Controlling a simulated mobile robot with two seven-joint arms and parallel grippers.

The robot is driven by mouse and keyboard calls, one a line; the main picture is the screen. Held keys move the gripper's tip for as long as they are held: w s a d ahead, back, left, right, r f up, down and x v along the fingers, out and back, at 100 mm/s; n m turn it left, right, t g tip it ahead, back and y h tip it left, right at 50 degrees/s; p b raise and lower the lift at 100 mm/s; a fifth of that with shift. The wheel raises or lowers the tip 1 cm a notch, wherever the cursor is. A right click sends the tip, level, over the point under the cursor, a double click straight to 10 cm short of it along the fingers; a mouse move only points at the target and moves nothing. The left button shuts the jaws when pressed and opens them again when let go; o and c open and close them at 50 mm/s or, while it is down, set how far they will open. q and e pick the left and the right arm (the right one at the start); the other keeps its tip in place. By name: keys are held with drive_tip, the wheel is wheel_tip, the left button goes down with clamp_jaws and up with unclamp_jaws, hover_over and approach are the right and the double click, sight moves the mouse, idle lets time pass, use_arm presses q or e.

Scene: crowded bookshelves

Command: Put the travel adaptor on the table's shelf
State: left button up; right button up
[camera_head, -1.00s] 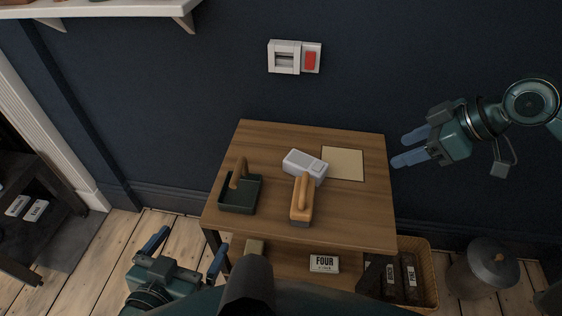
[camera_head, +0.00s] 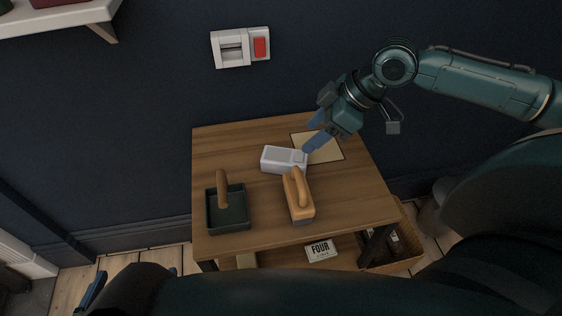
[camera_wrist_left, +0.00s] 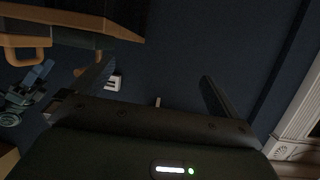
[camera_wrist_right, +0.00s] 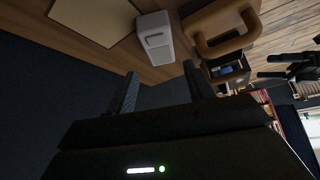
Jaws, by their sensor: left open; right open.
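The travel adaptor looks to be the pale grey-white box (camera_head: 283,160) lying on the wooden table (camera_head: 240,145); it also shows in the right wrist view (camera_wrist_right: 154,40). My right gripper (camera_head: 309,136) is open above the tabletop, just up and right of the adaptor, with its fingers pointing toward it. Nothing is between its fingers. The table's lower shelf (camera_head: 282,258) shows only in part below the tabletop. My left gripper (camera_wrist_left: 157,82) is open and empty, low to the left of the table; in the head view it is mostly hidden by my own body.
A dark tray with a wooden handle (camera_head: 228,208) stands at the left. A tan sheet (camera_head: 325,150) lies under the right gripper. A small box marked FOUR (camera_head: 320,249) is on the shelf. A basket (camera_head: 405,250) stands right.

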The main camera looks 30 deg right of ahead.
sight(286, 156)
drive_tip(key=b+x, duration=0.1)
drive_tip(key=x, duration=0.4)
drive_tip(key=shift+f, duration=0.1)
drive_tip(key=b+x, duration=0.1)
drive_tip(key=x, duration=0.2)
drive_tip(key=shift+w+a+f+b, duration=0.2)
drive_tip(key=shift+f+b, duration=0.1)
drive_tip(key=shift+b, duration=0.1)
drive_tip(key=shift+w+a+f, duration=0.1)
drive_tip(key=shift+f, duration=0.15)
use_arm(q)
drive_tip(key=shift+w+d+f+m+t+h, duration=0.2)
drive_tip(key=shift+w+d+f+m, duration=0.1)
drive_tip(key=shift+f, duration=0.25)
drive_tip(key=shift+w+d+f+m+t+h, duration=0.1)
drive_tip(key=shift+w+d+f+m+t, duration=0.15)
drive_tip(key=shift+f, duration=0.25)
drive_tip(key=shift+a, duration=0.1)
use_arm(e)
drive_tip(key=c, duration=0.7)
drive_tip(key=shift+r, duration=0.1)
